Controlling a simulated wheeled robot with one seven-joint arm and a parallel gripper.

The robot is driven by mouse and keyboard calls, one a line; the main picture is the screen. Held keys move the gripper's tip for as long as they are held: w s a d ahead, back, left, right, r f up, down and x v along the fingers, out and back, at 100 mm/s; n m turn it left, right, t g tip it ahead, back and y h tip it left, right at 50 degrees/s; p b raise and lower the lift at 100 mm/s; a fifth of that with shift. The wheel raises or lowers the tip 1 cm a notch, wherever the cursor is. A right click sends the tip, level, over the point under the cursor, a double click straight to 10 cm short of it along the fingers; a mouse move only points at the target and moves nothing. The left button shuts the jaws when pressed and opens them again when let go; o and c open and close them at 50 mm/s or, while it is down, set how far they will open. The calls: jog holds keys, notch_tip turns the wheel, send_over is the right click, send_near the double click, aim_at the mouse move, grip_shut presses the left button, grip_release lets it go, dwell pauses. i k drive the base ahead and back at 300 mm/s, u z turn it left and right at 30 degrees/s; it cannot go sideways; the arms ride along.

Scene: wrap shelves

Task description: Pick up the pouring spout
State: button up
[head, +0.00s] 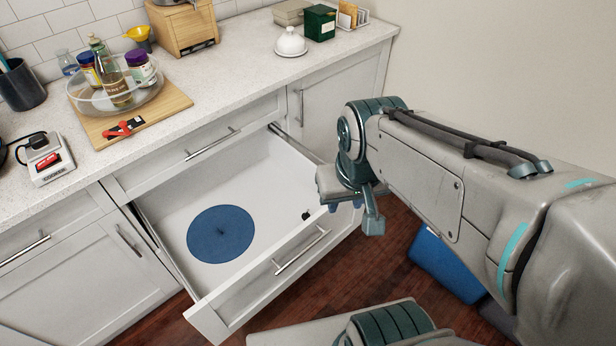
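A small black item (306,215), probably the pouring spout, lies on the white floor of the open drawer (272,178), near its right end. It is too small to make out its shape.
The drawer's front panel (262,283) stands out from the cabinets. The counter above holds a clear round tray (80,103) with a bottle and jars, a cutting board (176,100) with a red-handled tool, and a white dish (290,43). A blue bin (440,264) stands on the floor.

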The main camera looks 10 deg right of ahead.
aim_at(305, 216)
jog(key=u, duration=1.2)
jog(key=k, duration=0.4)
jog(key=z, duration=1.35)
jog(key=i, duration=1)
jog(key=u, duration=0.05)
